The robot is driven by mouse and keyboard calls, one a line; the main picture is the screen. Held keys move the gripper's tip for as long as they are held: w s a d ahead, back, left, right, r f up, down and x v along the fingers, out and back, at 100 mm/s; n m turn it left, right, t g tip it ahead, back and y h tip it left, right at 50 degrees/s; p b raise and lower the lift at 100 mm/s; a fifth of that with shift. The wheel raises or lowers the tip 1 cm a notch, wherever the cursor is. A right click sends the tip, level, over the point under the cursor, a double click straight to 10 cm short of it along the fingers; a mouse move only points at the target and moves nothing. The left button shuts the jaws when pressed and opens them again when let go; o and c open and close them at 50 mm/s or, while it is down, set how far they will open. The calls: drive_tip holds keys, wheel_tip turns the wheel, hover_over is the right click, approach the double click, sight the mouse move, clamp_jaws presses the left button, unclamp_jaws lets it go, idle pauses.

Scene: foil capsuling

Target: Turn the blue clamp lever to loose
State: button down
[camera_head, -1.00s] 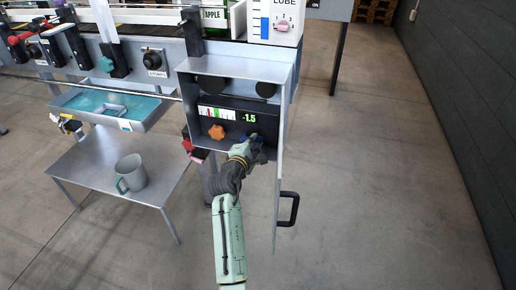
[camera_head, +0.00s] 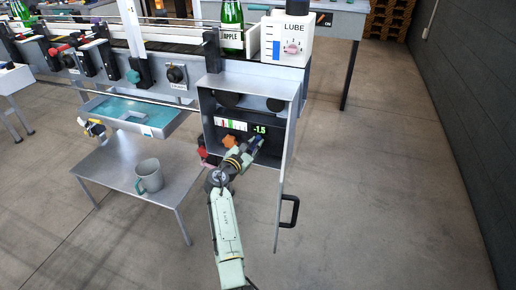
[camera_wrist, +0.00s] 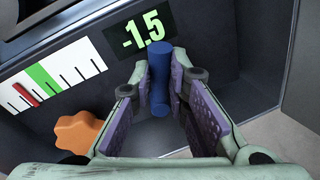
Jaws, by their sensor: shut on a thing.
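The blue clamp lever (camera_wrist: 160,72) is a dark blue rounded bar inside the open grey cabinet (camera_head: 292,125). In the wrist view it stands nearly upright in the picture, between the two purple-padded fingers of my gripper (camera_wrist: 161,95). My gripper is shut on it, with a finger on each side. In the head view the lever (camera_head: 259,139) shows as a small blue spot at the tips of my gripper (camera_head: 254,146). Its mount is hidden behind the fingers.
An orange knob (camera_wrist: 77,133) sits left of the lever, below a gauge (camera_wrist: 45,85) with green and red marks. A display (camera_wrist: 142,32) reads -1.5. The cabinet door with a black handle (camera_head: 289,210) hangs open. A grey mug (camera_head: 149,176) stands on the side table (camera_head: 110,165).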

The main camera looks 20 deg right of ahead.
drive_tip(key=shift+w+a+r+n+p, duration=0.1)
drive_tip(key=shift+w+a+n+p, duration=0.25)
drive_tip(key=shift+n, duration=0.55)
drive_tip(key=shift+a, duration=0.1)
drive_tip(key=c, duration=1.5)
unclamp_jaws()
drive_tip(key=shift+c, duration=0.2)
drive_tip(key=shift+s, duration=0.15)
drive_tip(key=v, duration=1.2)
drive_tip(key=shift+f, duration=0.25)
